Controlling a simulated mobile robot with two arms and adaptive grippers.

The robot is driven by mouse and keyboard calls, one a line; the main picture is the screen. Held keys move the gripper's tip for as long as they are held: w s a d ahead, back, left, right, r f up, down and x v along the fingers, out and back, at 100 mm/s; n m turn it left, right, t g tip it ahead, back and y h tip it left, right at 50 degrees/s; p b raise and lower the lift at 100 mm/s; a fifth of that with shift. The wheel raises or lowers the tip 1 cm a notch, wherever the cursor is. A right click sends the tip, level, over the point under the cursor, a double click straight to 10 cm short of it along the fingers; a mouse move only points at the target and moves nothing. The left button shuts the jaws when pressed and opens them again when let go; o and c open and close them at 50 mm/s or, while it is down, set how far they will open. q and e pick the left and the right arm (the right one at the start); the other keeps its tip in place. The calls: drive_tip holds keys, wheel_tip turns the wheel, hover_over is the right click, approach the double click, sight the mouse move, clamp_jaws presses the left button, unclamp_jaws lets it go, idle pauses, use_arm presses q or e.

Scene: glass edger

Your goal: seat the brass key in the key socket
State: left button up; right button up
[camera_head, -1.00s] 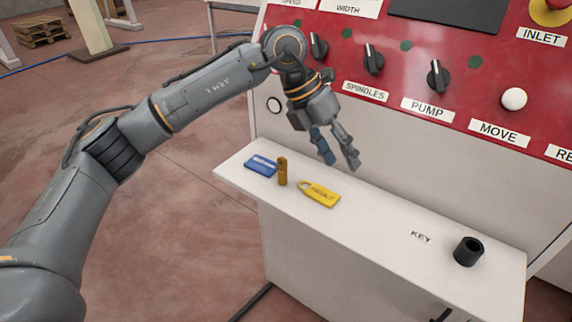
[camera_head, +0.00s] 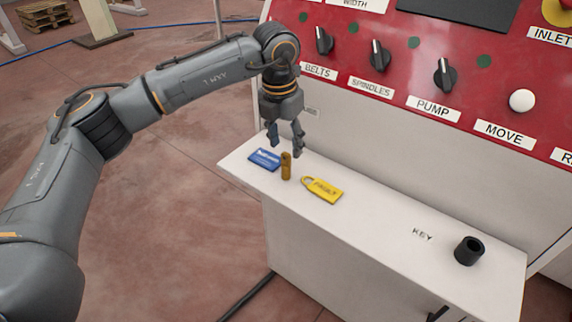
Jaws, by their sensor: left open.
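The brass key (camera_head: 286,167) stands upright on the white shelf (camera_head: 375,219), between a blue tag and a yellow tag. The key socket (camera_head: 468,251) is a black, hollow cylinder at the right end of the shelf, beside the printed word KEY. My left gripper (camera_head: 286,144) is open and points down, with its fingertips just above or behind the top of the brass key. I cannot tell whether they touch it. My right gripper does not show.
The blue tag (camera_head: 264,159) lies left of the key, close to the gripper. The red panel (camera_head: 410,70) with knobs rises behind. The shelf between yellow tag and socket is clear.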

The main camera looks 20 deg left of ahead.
sight(286, 153)
use_arm(q)
wheel_tip(286, 153, down, 4)
drive_tip(key=shift+r+p, duration=0.15)
drive_tip(key=shift+p, duration=0.7)
drive_tip(key=shift+w+f, duration=0.15)
drive_tip(key=shift+f, duration=0.35)
clamp_jaws()
